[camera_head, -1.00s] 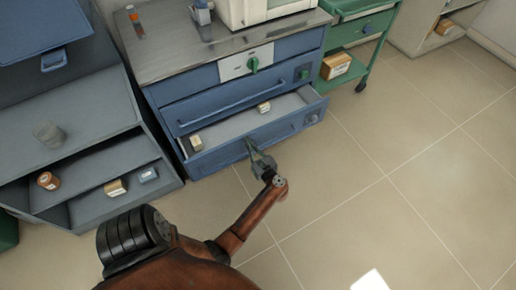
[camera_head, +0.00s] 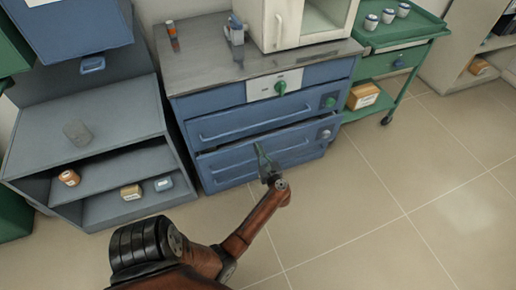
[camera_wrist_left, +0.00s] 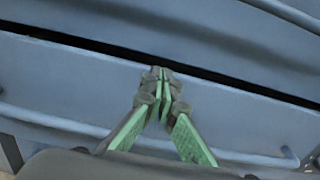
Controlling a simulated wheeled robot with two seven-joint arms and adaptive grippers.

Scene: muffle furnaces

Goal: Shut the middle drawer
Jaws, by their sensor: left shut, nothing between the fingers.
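The blue cabinet (camera_head: 185,110) stands ahead of me. Its lower visible drawer (camera_head: 225,168), the one my gripper is at, is almost flush, with its inside hidden. In the left wrist view a narrow dark gap runs along the top of this drawer front (camera_wrist_left: 60,85). My left gripper (camera_head: 260,148) is shut and empty, with its fingertips at the upper middle of the drawer front. In the left wrist view the fingertips (camera_wrist_left: 160,74) meet near the front's top edge, apparently against it. My right gripper is out of view.
Another blue drawer (camera_head: 215,128) above is closed. A green cart (camera_head: 400,60) stands right, holding a cardboard box (camera_head: 362,96) and white cups. A grey open shelf (camera_head: 50,140) with small boxes stands left. The tiled floor (camera_head: 400,200) at right is clear.

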